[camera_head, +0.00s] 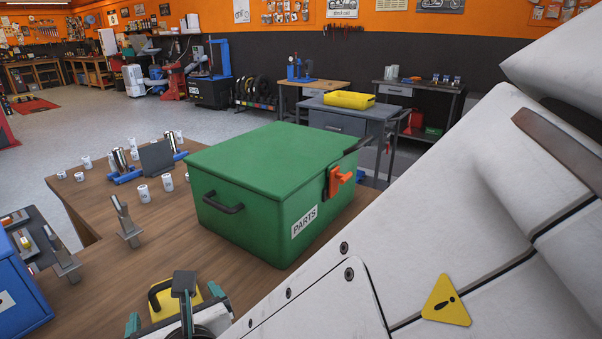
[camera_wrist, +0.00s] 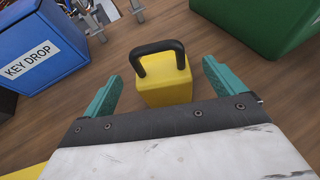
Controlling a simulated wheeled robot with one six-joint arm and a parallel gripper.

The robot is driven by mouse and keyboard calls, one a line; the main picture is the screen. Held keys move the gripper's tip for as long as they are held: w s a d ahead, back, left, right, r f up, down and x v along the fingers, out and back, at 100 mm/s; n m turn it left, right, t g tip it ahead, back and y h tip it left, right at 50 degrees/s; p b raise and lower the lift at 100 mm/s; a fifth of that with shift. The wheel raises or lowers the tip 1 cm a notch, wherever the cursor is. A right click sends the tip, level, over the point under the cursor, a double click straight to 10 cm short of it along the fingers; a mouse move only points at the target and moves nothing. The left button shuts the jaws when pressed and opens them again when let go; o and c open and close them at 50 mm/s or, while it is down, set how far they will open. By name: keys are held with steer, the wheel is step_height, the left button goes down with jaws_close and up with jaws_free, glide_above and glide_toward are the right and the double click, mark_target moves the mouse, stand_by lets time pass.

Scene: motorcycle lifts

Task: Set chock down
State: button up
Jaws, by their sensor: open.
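The chock, a yellow block with a black loop handle, stands on the wooden table. In the wrist view the chock (camera_wrist: 165,85) sits between the two teal fingers of my gripper (camera_wrist: 160,88), with gaps on both sides. The gripper is open and holds nothing. In the head view the chock (camera_head: 163,300) is partly hidden behind my gripper (camera_head: 180,315) at the bottom of the picture. Whether its underside lies fully flat is hidden.
A green PARTS box (camera_head: 270,180) stands close by on the wooden table (camera_head: 150,245). A blue KEY DROP box (camera_wrist: 42,50) is left of the chock. Small white cylinders, a blue rack (camera_head: 130,176) and metal stands occupy the far side. Bare wood surrounds the chock.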

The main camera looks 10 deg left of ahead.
steer(key=w+d+r+m+h, duration=0.2)
steer(key=w+d+m+h, duration=0.2)
steer(key=d+m, duration=0.45)
steer(key=w+d+r+m+h, duration=0.3)
steer(key=w+d+m+h, duration=0.15)
steer(key=d, duration=0.75)
steer(key=w+d+r+m+h, duration=0.2)
steer(key=w+d+m+h, duration=0.2)
steer(key=d+m, duration=0.5)
steer(key=s+d+m+g+h, duration=0.1)
steer(key=s+d+m+g, duration=0.2)
steer(key=d, duration=0.5)
steer(key=s+d+m+g+h, duration=0.1)
steer(key=d+m+g, duration=0.1)
steer(key=d+m, duration=0.5)
steer(key=s+d+m+g+y, duration=0.4)
steer(key=s+m+y, duration=0.1)
steer(key=s+m, duration=0.5)
steer(key=shift+d+f+m, duration=0.2)
steer(key=shift+d+m, duration=0.2)
steer(key=shift+o, duration=0.5)
steer(key=shift+s+a+r+m+y, duration=0.15)
steer(key=shift+s+a+m+y, duration=0.2)
steer(key=shift+m, duration=0.25)
